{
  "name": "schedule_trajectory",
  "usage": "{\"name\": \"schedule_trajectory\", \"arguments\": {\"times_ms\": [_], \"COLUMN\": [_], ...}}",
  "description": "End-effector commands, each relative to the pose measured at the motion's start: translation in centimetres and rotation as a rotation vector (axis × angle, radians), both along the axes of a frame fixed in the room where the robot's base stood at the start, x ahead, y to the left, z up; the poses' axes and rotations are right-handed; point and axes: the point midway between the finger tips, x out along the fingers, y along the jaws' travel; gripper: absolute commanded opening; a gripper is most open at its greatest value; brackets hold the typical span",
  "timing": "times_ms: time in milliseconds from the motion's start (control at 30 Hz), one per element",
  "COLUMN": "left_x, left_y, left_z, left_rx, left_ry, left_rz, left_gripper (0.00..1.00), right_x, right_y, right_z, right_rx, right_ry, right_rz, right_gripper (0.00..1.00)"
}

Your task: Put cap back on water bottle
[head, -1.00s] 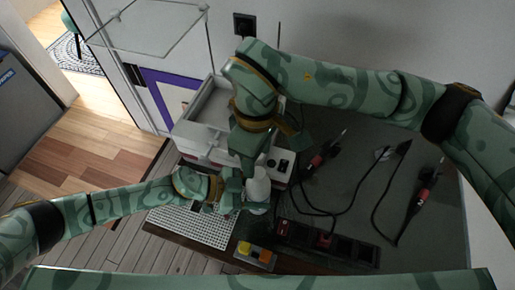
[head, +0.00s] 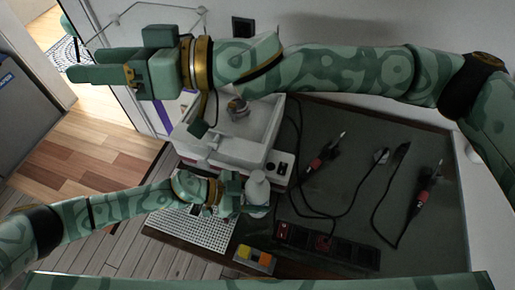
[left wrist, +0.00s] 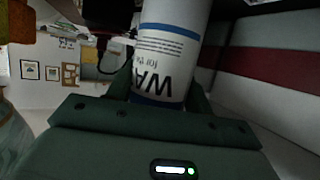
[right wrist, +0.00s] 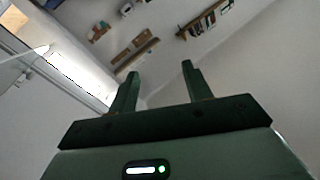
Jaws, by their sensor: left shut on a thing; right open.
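A white water bottle (head: 257,190) stands upright near the front left of the dark worktop. My left gripper (head: 238,192) is shut on it from the left. In the left wrist view the bottle (left wrist: 166,55), with blue bands and dark print, is between the fingers. Whether a cap sits on the bottle's top is too small to tell, and I see no separate cap. My right gripper (head: 82,65) is open, high at the upper left, well apart from the bottle. In the right wrist view nothing is between its fingers (right wrist: 158,85).
A white basin-like device (head: 265,135) stands behind the bottle, with a small grey round object (head: 238,107) in it. A white perforated mat (head: 195,228), a block with yellow and orange parts (head: 255,255), a black power strip (head: 325,245) and corded red-handled tools (head: 317,163) lie around.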

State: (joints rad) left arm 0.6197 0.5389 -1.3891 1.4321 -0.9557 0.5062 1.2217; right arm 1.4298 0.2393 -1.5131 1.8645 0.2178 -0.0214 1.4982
Motion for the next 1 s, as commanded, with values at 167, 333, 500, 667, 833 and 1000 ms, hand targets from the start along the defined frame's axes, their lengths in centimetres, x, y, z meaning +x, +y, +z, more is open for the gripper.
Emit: {"name": "schedule_trajectory", "arguments": {"times_ms": [167, 333, 500, 667, 833, 1000], "left_x": [0.0, 0.0, 0.0, 0.0, 0.0, 0.0], "left_y": [0.0, 0.0, 0.0, 0.0, 0.0, 0.0], "left_z": [0.0, 0.0, 0.0, 0.0, 0.0, 0.0], "left_rx": [-0.001, -0.001, -0.001, -0.001, -0.001, -0.001], "left_ry": [0.000, 0.000, 0.000, 0.000, 0.000, 0.000], "left_rz": [0.000, 0.000, 0.000, 0.000, 0.000, 0.000], "left_gripper": [0.00, 0.00, 0.00, 0.00, 0.00, 0.00], "right_x": [4.9, 5.3, 2.4, -0.4, -0.3, 0.0], "right_y": [-1.1, -5.0, -10.6, -15.8, -18.8, -19.1], "right_z": [-5.6, -13.0, -18.3, -20.2, -20.5, -20.5], "right_rx": [-0.308, -0.762, -1.162, -1.363, -1.414, -1.398], "right_ry": [-0.069, -0.202, -0.394, -0.635, -0.890, -0.975], "right_rz": [-0.262, -0.251, 0.055, 0.499, 0.820, 0.893], "right_gripper": [0.49, 0.49, 0.49, 0.49, 0.49, 0.49]}}
